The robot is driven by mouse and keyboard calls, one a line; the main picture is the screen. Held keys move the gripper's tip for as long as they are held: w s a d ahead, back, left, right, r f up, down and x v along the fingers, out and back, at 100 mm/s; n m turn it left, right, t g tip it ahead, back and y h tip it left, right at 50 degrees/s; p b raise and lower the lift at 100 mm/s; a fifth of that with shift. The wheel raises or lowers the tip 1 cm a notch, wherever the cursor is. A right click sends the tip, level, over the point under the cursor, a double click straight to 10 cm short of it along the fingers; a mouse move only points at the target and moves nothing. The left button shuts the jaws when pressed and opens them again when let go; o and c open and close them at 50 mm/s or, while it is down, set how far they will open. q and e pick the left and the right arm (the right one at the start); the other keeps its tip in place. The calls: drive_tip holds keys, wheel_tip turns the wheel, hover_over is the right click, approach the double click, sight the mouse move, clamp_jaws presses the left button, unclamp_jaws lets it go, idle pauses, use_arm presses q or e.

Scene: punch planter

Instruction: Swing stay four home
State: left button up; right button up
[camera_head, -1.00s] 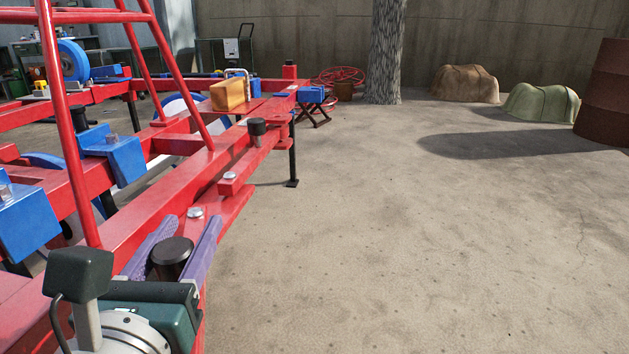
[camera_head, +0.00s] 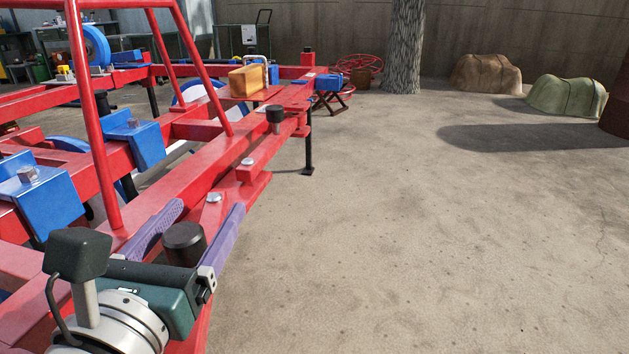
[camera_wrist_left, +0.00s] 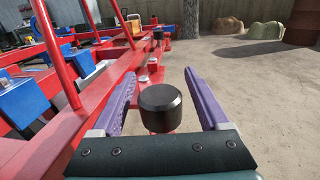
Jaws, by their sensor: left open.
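My left gripper (camera_head: 207,209) is open, its two purple fingers on either side of a black knob (camera_head: 184,242). In the left wrist view the knob (camera_wrist_left: 160,105) stands between the fingers (camera_wrist_left: 160,75), with a gap visible on each side. The knob's lower part and what it stands on are mostly hidden by my gripper. Farther along the red frame (camera_head: 165,225), a second black knob (camera_head: 275,114) stands upright on a red bar (camera_head: 258,153) with a silver bolt at its near end. I cannot tell which part is stay four. My right gripper is not in view.
A yellow-orange box (camera_head: 247,81) sits on the frame. Blue brackets (camera_head: 134,138) and slanted red posts (camera_head: 90,115) stand left of my gripper. A black leg (camera_head: 308,150) reaches the ground. Open concrete (camera_head: 420,240) lies to the right, with covered mounds (camera_head: 484,75) beyond.

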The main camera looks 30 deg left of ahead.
sight(174, 254)
use_arm(q)
drive_tip(key=p+v, duration=0.1)
drive_tip(key=v, duration=0.9)
drive_tip(key=shift+p, duration=0.35)
